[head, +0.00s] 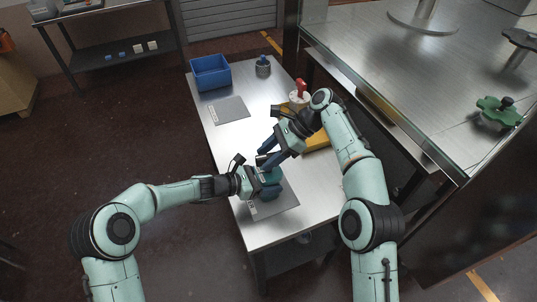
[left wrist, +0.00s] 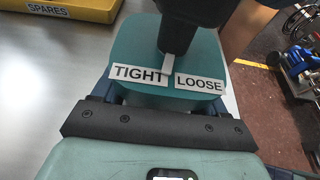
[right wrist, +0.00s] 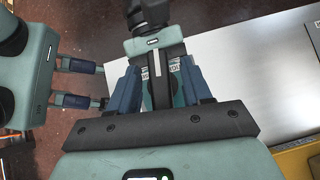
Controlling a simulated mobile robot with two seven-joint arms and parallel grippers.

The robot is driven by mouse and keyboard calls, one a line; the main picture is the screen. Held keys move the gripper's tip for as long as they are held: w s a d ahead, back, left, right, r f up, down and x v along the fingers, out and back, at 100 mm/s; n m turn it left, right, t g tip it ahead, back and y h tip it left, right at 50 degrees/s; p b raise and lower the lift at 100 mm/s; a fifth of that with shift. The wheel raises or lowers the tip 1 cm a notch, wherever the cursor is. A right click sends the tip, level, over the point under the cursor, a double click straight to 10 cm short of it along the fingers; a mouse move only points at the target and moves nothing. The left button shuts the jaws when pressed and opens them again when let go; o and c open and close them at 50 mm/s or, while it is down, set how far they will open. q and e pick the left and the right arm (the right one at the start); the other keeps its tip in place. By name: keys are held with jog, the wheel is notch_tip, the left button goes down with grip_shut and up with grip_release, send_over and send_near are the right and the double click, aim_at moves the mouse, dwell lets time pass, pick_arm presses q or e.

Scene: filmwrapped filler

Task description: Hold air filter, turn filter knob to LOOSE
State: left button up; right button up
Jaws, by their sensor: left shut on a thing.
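The teal air filter (head: 269,177) is at the near part of the bench, over a grey mat (head: 268,205). My left gripper (head: 263,180) is shut on it from the left. In the left wrist view the filter (left wrist: 128,50) carries a TIGHT label (left wrist: 139,75) and a LOOSE label (left wrist: 198,83). The dark knob (left wrist: 180,35) stands above them; its white pointer (left wrist: 168,64) is between the labels. My right gripper (head: 264,156) is just above the filter. Its fingers (right wrist: 157,88) are apart, on either side of the knob; contact cannot be told.
A yellow tray (head: 316,137) is right of my right gripper; its SPARES label (left wrist: 48,10) shows in the left wrist view. A blue bin (head: 210,72), another grey mat (head: 229,110) and a small grey object (head: 263,66) are further back. A metal counter (head: 400,75) edges the right side.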

jog(key=o, duration=0.7)
jog(key=shift+a+r, duration=0.25)
jog(key=a+r+n+t+y, duration=0.2)
jog(key=a+r+n+t, duration=0.65)
jog(key=a+r, duration=0.6)
jog(key=d+f+m+t+h, duration=0.25)
jog(key=d+m+t, duration=0.3)
jog(key=m, duration=0.45)
jog(key=d+f+m+t+h, duration=0.1)
jog(key=d+f+m+t, duration=0.3)
jog(key=d+m, duration=0.45)
jog(key=s+d+f+m+t+h, duration=0.2)
jog(key=s+d+f+m+h, duration=0.1)
jog(key=s+f+m, duration=0.6)
jog(key=shift+n, duration=0.4)
jog(key=x, duration=1.1)
jog(key=shift+f, duration=0.15)
